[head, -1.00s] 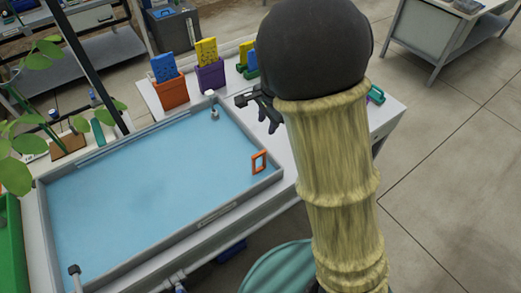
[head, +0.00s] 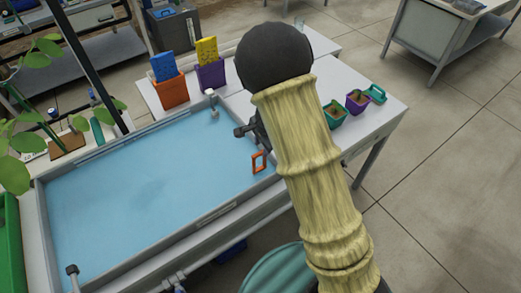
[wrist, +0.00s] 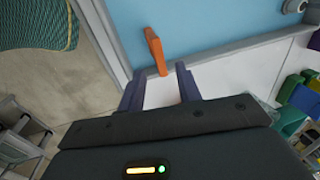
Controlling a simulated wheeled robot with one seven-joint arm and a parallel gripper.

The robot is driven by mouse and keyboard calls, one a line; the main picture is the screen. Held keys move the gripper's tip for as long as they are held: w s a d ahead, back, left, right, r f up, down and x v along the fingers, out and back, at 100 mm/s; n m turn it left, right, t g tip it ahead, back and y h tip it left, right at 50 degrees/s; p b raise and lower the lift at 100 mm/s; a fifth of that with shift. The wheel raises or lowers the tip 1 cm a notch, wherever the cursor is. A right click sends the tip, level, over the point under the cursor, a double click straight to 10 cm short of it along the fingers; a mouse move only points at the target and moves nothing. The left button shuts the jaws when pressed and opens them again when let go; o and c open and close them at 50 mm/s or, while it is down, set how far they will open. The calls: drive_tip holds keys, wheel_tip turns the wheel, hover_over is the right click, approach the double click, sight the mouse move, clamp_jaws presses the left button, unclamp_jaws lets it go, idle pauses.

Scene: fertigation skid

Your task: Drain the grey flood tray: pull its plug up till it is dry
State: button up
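The grey flood tray (head: 190,228) holds a flat sheet of blue water (head: 140,185). In the head view my arm hides most of the gripper.
Orange (head: 170,91) and purple (head: 211,76) pots with blue and yellow blocks stand behind the tray. Small green and purple (head: 356,101) pots sit on the white bench to the right. A grey spout (head: 213,102) stands at the tray's back corner. Leaves hang at the left.

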sight(261, 153)
drive_tip(key=shift+w+a+f, duration=0.1)
drive_tip(key=shift+w+f, duration=0.05)
drive_tip(key=shift+f, duration=0.65)
drive_tip(key=shift+w+a+f, duration=0.1)
drive_tip(key=shift+f, duration=0.65)
clamp_jaws()
drive_tip(key=shift+r+p, duration=1.5)
drive_tip(key=shift+r, duration=0.25)
drive_tip(key=shift+w, duration=0.1)
